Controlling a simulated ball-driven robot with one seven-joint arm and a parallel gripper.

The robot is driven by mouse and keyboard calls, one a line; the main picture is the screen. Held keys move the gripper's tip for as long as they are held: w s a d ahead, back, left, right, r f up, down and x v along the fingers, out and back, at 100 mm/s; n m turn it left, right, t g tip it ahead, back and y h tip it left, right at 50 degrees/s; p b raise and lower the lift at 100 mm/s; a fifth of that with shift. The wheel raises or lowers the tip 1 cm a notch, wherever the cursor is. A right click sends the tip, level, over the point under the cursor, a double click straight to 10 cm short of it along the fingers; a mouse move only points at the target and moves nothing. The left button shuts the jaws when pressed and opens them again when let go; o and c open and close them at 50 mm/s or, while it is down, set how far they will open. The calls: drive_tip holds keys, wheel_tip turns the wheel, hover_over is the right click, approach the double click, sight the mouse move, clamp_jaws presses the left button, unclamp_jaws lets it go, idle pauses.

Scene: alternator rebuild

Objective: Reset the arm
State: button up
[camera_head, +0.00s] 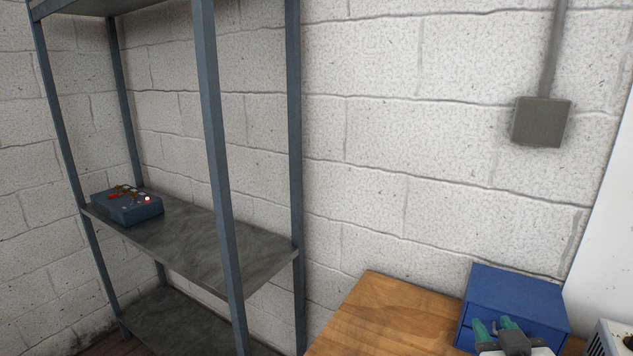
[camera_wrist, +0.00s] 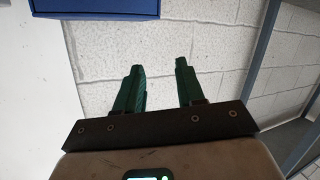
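My gripper (camera_wrist: 158,66) shows in the wrist view with its two green fingers spread apart. Nothing is between them, only white block wall behind. In the head view my gripper (camera_head: 492,325) is at the bottom right, in front of the blue drawer cabinet (camera_head: 517,290). Its green fingers overlap the cabinet's lower front in the picture; I cannot tell how far apart they are. The cabinet also shows in the wrist view (camera_wrist: 95,7) at the top left edge.
A wooden bench top (camera_head: 375,315) is bare left of the cabinet. A metal shelf unit (camera_head: 215,150) stands at left, with a blue box with red knobs (camera_head: 127,207) on it. A grey wall box (camera_head: 542,122) and a white surface (camera_head: 605,220) are at right.

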drive_tip(key=s+a+f+g, duration=0.1)
drive_tip(key=s+f, duration=0.3)
drive_tip(key=s+f+g+y, duration=0.1)
drive_tip(key=s+f+g, duration=0.1)
drive_tip(key=s+f, duration=0.2)
drive_tip(key=s+a+f+g+y, duration=0.1)
drive_tip(key=s+f+g, duration=0.1)
drive_tip(key=f, duration=0.3)
drive_tip(key=shift+s+a+f, duration=0.15)
drive_tip(key=shift+s+f, duration=0.05)
drive_tip(key=shift+s, duration=0.25)
drive_tip(key=shift+s+a+f, duration=0.15)
drive_tip(key=shift+s+f, duration=0.05)
drive_tip(key=shift+s, duration=0.25)
drive_tip(key=s+f+g, duration=0.4)
drive_tip(key=s+f, duration=0.2)
drive_tip(key=s, duration=0.5)
drive_tip(key=s+f+g+y, duration=0.1)
drive_tip(key=s+f+g, duration=0.3)
drive_tip(key=s, duration=0.7)
wheel_tip(320, 180, down, 2)
drive_tip(key=shift+d+f+m+g, duration=0.15)
drive_tip(key=shift+d+m+g, duration=0.15)
drive_tip(key=shift+g, duration=0.1)
